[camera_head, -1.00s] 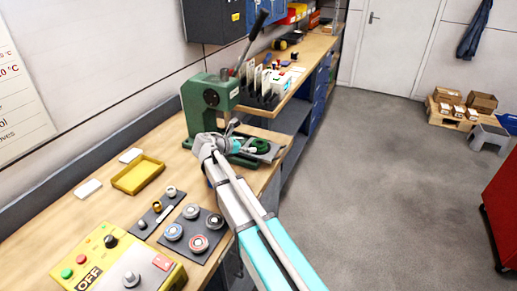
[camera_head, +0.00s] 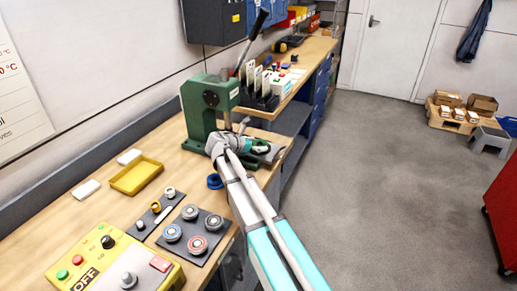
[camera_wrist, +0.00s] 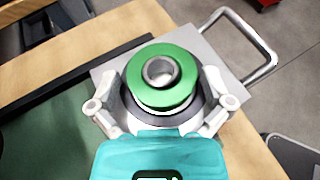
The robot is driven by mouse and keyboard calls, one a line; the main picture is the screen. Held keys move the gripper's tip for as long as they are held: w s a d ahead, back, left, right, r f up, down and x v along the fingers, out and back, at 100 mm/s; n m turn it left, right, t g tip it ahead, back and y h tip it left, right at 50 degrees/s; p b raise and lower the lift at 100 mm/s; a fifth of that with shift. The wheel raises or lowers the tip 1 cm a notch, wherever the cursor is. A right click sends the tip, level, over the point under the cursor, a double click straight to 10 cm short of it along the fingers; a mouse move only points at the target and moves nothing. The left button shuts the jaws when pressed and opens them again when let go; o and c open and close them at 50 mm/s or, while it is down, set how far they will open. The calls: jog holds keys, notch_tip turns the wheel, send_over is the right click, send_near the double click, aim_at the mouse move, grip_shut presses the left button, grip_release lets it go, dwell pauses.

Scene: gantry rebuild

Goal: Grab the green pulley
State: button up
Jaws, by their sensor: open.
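The green pulley (camera_wrist: 160,76) is a flanged ring with a metal-rimmed centre hole. In the wrist view it sits on a dark and white round base on a grey metal plate (camera_wrist: 103,78) with a bar handle (camera_wrist: 240,40). My gripper (camera_wrist: 161,84) is open, with one pale finger on each side of the pulley; I cannot tell if they touch it. In the head view, a little of the green pulley (camera_head: 261,146) shows beyond my gripper (camera_head: 247,146), at the foot of the green press. The rest is hidden by my gripper.
The green arbor press (camera_head: 207,100) with its raised lever stands close by the gripper. A blue ring (camera_head: 214,181) lies on the bench, near a dark plate of pulleys (camera_head: 195,233). A yellow tray (camera_head: 136,177) and control box (camera_head: 110,262) are nearer.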

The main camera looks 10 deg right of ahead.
jog(key=shift+w+d+f, duration=0.1)
jog(key=shift+d+f, duration=0.05)
jog(key=shift+d, duration=0.1)
jog(key=shift+c, duration=0.3)
jog(key=c, duration=1)
jog(key=shift+o, duration=0.2)
notch_tip(320, 180, up, 3)
jog(key=p, duration=0.2)
jog(key=shift+f+p, duration=0.1)
jog(key=shift+p, duration=0.3)
jog(key=s+d+r+p, duration=0.1)
jog(key=s+r+p, duration=0.9)
jog(key=s, duration=0.4)
jog(key=shift+d+r, duration=0.15)
jog(key=shift+d, duration=0.2)
